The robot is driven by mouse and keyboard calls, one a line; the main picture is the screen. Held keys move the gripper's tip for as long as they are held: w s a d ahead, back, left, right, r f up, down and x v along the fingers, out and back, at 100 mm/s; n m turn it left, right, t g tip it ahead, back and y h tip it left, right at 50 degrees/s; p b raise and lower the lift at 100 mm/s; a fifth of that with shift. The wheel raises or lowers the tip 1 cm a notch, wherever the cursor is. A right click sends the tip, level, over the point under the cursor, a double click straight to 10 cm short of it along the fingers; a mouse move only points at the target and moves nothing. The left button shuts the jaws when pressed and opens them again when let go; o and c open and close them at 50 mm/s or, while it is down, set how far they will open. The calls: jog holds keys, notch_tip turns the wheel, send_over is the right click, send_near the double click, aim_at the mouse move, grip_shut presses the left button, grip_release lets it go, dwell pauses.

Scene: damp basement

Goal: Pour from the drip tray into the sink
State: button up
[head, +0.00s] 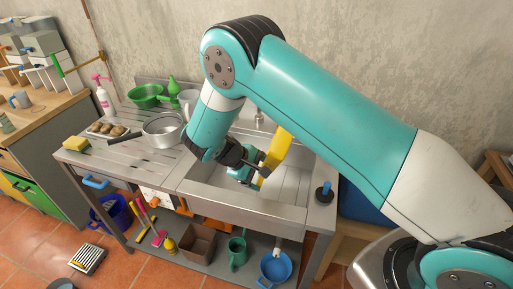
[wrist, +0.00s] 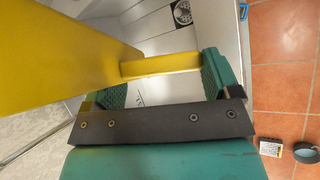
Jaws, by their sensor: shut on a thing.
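My gripper (head: 252,172) is over the sink and shut on the yellow drip tray (head: 278,148). In the wrist view, a narrow yellow bar of the tray (wrist: 160,65) runs between the two green finger pads of my gripper (wrist: 163,82). The tray's broad side (wrist: 60,60) fills the upper left there. In the head view the tray stands steeply tilted, above the basin. Its inside is hidden and I cannot tell whether it holds liquid. The metal sink (head: 215,176) is partly covered by my arm. Its drain (wrist: 182,13) shows in the wrist view.
A saucepan (head: 163,130), a green colander (head: 146,96), a tray of brown items (head: 106,130) and a yellow sponge (head: 76,143) are on the drainboard left of the sink. Buckets and boxes fill the shelf below.

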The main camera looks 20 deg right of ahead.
jog(key=shift+w+a+r+g+h, duration=0.1)
jog(key=shift+w+a+g+h, duration=0.3)
jog(key=shift+w+a, duration=0.2)
jog(key=shift+a, duration=0.1)
dwell(0.5)
jog(key=shift+w+a+n+g+h, duration=0.3)
jog(key=shift+w+a+g+h, duration=0.15)
jog(key=shift+h, duration=0.35)
jog(key=shift+s+r, duration=0.1)
